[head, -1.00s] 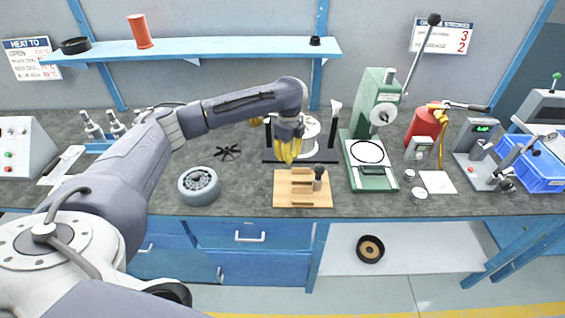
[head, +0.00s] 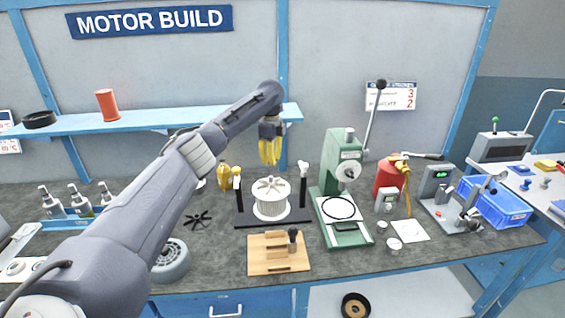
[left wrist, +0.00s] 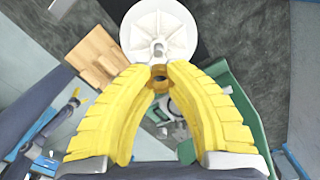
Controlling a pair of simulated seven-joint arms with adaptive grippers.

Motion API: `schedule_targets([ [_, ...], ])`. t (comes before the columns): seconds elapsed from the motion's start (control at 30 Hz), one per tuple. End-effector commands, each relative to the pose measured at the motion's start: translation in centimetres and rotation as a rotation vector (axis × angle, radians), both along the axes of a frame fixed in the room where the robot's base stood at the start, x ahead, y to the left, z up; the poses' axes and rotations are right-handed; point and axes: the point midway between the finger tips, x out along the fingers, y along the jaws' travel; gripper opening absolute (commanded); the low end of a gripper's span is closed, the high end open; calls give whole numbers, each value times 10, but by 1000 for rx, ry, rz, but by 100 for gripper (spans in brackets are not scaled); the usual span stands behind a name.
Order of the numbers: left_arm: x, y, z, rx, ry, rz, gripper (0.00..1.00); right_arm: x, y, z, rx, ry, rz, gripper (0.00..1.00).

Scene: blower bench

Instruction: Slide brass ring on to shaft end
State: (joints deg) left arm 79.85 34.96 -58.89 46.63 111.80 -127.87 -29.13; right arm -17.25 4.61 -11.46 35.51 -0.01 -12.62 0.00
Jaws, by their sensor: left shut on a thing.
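My left gripper (head: 270,142) has yellow ribbed fingers pointing down, above and behind the white finned rotor (head: 271,196) in the head view. In the left wrist view the gripper (left wrist: 160,78) is shut on the brass ring (left wrist: 160,84), held between the fingertips. The ring is hidden in the head view. The rotor stands between two black posts, and its shaft end (head: 270,181) points up. In the left wrist view the rotor (left wrist: 150,22) lies just beyond the fingertips, with the shaft end (left wrist: 159,49) close to the ring. Ring and shaft appear apart. My right gripper is not in view.
Black posts (head: 303,188) flank the rotor. A green press (head: 343,190) with a long lever stands right of it. A blue shelf (head: 150,122) runs behind.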

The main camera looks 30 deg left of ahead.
Motion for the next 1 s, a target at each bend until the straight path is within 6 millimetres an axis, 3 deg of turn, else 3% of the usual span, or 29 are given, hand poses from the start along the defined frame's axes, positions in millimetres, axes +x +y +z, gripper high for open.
schedule_targets([
  [0.63,-3,3,-1,1,-1,-41,0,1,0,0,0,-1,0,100],
  [1.0,-3,2,-16,1,-1,-39,0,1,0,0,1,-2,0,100],
])
